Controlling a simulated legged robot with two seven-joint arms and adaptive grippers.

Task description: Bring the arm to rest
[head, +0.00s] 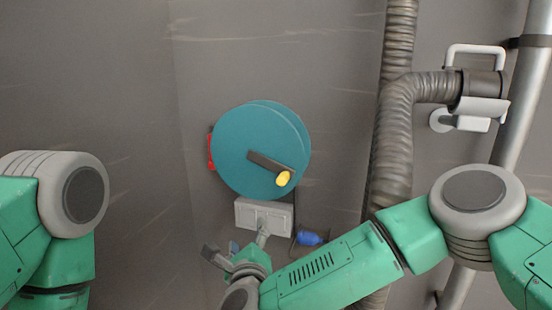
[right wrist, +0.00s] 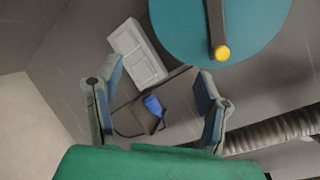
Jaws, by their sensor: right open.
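My right arm (head: 335,268) comes in from the right with its forearm bent toward the middle. My right gripper (head: 237,243) is in front of the wall's lower middle, below the teal disc. In the right wrist view the right gripper (right wrist: 155,92) has its two blue-lined fingers wide apart, with nothing held between them. My left arm (head: 50,225) shows at the left edge; its gripper is out of view.
A teal disc (head: 250,135) with a dark crank and yellow knob (head: 283,178) is on the wall. Below it are a white box (head: 258,214) and a blue plug-like piece (head: 310,238). A ribbed hose (head: 393,150) and grey pipe (head: 520,100) run at right. Bare wall lies left.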

